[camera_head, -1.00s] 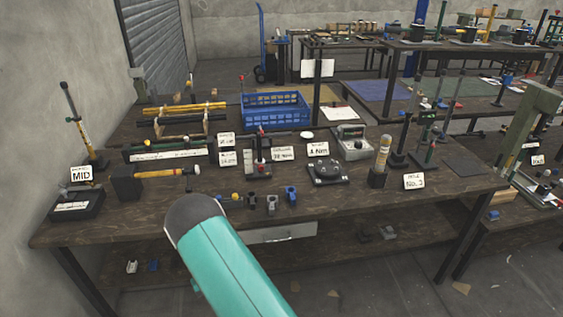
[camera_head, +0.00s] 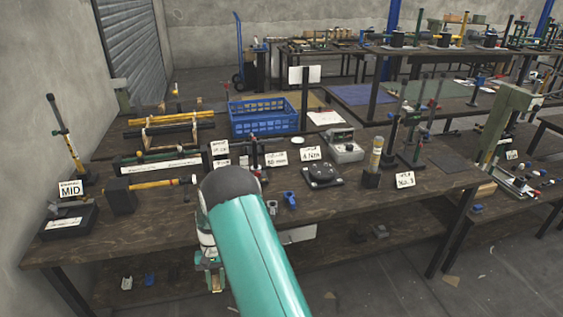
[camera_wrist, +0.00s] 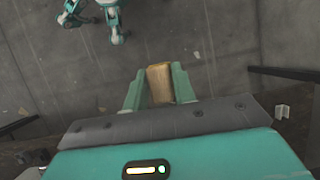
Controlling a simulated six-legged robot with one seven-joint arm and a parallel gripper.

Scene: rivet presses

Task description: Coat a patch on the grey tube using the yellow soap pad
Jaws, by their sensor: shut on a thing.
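My gripper (camera_wrist: 159,88) shows its two pale green fingers in the wrist view, shut on a yellowish-tan block, the soap pad (camera_wrist: 160,83). Bare concrete floor lies beyond the pad. In the head view my gripper (camera_head: 212,272) hangs in front of the workbench's front edge, partly hidden by my teal arm. I cannot single out the grey tube for sure. Several bars lie on a rack (camera_head: 146,138) at the back left of the bench, and a yellow tool lies across a black block (camera_head: 120,195).
The dark workbench (camera_head: 330,205) carries a blue crate (camera_head: 262,117), a black fixture (camera_head: 322,175), a grey box (camera_head: 345,148), a yellow-topped post (camera_head: 374,162) and a black tray (camera_head: 68,222) with a MID card. Open floor lies in front.

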